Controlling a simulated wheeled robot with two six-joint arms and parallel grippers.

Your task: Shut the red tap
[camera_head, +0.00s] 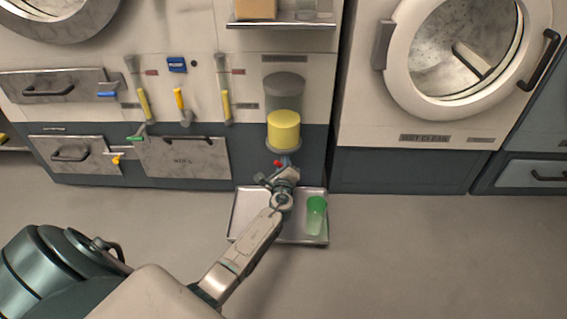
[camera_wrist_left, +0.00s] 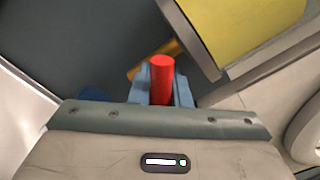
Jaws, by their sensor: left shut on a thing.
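The red tap (camera_head: 278,162) shows as a small red spot below the clear cylinder with yellow contents (camera_head: 284,128). My left gripper (camera_head: 286,168) reaches up to it from below and hides part of it. In the left wrist view the tap's red handle (camera_wrist_left: 161,72) stands between the blue-grey fingers of my left gripper (camera_wrist_left: 163,88), which is shut on it. A yellow-orange part (camera_wrist_left: 142,70) shows just behind the handle. The tap's spout and lower body are hidden. My right gripper is in neither view.
A metal tray (camera_head: 240,212) lies below the cylinder, with a green cup (camera_head: 316,212) at its right side. Coloured lever valves (camera_head: 143,103) and drawers (camera_head: 75,153) are on the left. A round-door washer (camera_head: 400,100) stands on the right. The floor in front is clear.

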